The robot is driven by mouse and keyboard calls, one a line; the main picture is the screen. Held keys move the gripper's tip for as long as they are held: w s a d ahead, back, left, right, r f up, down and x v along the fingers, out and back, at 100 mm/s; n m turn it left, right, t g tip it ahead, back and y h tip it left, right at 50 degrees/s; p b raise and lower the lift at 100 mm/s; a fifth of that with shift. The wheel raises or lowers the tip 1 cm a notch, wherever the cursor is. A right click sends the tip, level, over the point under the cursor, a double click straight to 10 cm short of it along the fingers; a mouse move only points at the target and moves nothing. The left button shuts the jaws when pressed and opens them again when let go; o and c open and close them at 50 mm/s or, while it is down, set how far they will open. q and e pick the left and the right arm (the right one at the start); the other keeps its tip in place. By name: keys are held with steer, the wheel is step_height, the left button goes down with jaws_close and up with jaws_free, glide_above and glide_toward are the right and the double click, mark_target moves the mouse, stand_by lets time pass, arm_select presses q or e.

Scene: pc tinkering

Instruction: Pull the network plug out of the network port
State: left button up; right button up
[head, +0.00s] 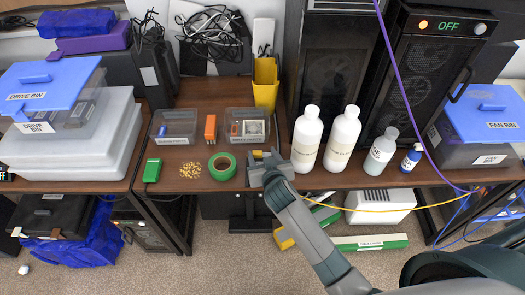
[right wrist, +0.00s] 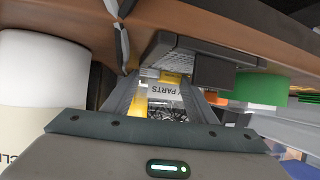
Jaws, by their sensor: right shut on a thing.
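My right gripper (head: 266,160) is at the front edge of the wooden table, at a small grey port block (head: 257,172). It is shut on the network plug, which is mostly hidden between the fingers. A yellow cable (head: 375,209) runs from behind my right forearm to the right, below the table edge. I cannot tell whether the plug is still seated in the port. My left gripper is not in view.
Two white bottles (head: 307,138) stand just right of the gripper. A green tape roll (head: 222,167) and a clear tray (head: 247,126) are on the left and behind. A purple cable (head: 395,80) hangs at the right. Floor space lies below the table edge.

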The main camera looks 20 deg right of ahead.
mark_target(260, 156)
steer(key=shift+s+a+p, duration=0.15)
steer(key=shift+s+a, duration=0.05)
steer(key=shift+s, duration=0.4)
steer(key=shift+s+a+p, duration=0.15)
steer(key=shift+s, duration=0.45)
steer(key=shift+p+v, duration=0.85)
steer(key=shift+v, duration=0.25)
steer(key=shift+a+p+v, duration=0.25)
steer(key=shift+p+v, duration=0.4)
steer(key=shift+v, duration=0.45)
steer(key=shift+a+p+v, duration=0.25)
steer(key=shift+p+v, duration=0.35)
steer(key=shift+v, duration=0.55)
steer(key=shift+w+r, duration=0.1)
